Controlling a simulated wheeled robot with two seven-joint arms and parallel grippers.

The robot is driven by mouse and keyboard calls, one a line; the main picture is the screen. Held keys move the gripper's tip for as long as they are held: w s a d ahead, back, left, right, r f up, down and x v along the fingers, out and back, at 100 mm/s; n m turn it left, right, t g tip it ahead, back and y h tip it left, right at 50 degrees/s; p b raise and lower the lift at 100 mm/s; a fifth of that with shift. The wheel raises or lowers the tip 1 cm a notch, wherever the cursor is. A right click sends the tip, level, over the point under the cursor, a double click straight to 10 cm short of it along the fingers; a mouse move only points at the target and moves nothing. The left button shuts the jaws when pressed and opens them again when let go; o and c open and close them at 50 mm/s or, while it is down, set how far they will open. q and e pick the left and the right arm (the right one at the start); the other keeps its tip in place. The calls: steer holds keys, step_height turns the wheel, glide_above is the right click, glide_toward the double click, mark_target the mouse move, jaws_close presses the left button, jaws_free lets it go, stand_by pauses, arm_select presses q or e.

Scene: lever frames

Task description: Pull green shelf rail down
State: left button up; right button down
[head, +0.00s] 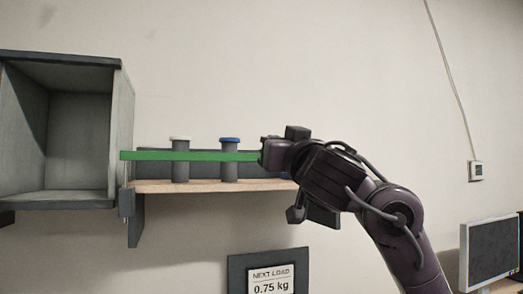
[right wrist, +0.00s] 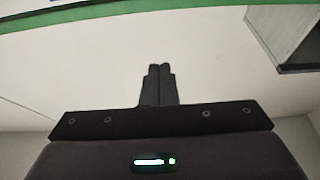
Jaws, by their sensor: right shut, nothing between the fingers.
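The green shelf rail (head: 190,156) runs level in front of a wooden shelf (head: 215,187) in the head view. Its right end is hidden behind my right arm's hand. In the right wrist view the green rail (right wrist: 95,15) crosses the top edge. My right gripper (right wrist: 160,70) is shut and empty, its two fingers together and pointing toward the rail, with a visible gap between fingertips and rail in the picture. In the head view its fingertips cannot be made out clearly. My left gripper is in neither view.
Two grey canisters, one white-topped (head: 180,172) and one blue-topped (head: 229,172), stand on the shelf behind the rail. An open grey cabinet (head: 116,140) hangs at the left. A sign (head: 269,273) below reads "NEXT LOAD 0.75 kg". A monitor (head: 491,252) stands lower right.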

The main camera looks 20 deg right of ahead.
steer(key=r+p+x, duration=0.1)
steer(key=p+x, duration=0.5)
steer(key=x, duration=0.4)
step_height(320, 180, down, 5)
steer(key=shift+s+f+p, duration=0.1)
steer(key=shift+p, duration=0.2)
step_height(320, 180, down, 8)
steer(key=b, duration=0.8)
steer(key=shift+f+b, duration=0.2)
steer(key=shift+b, duration=0.15)
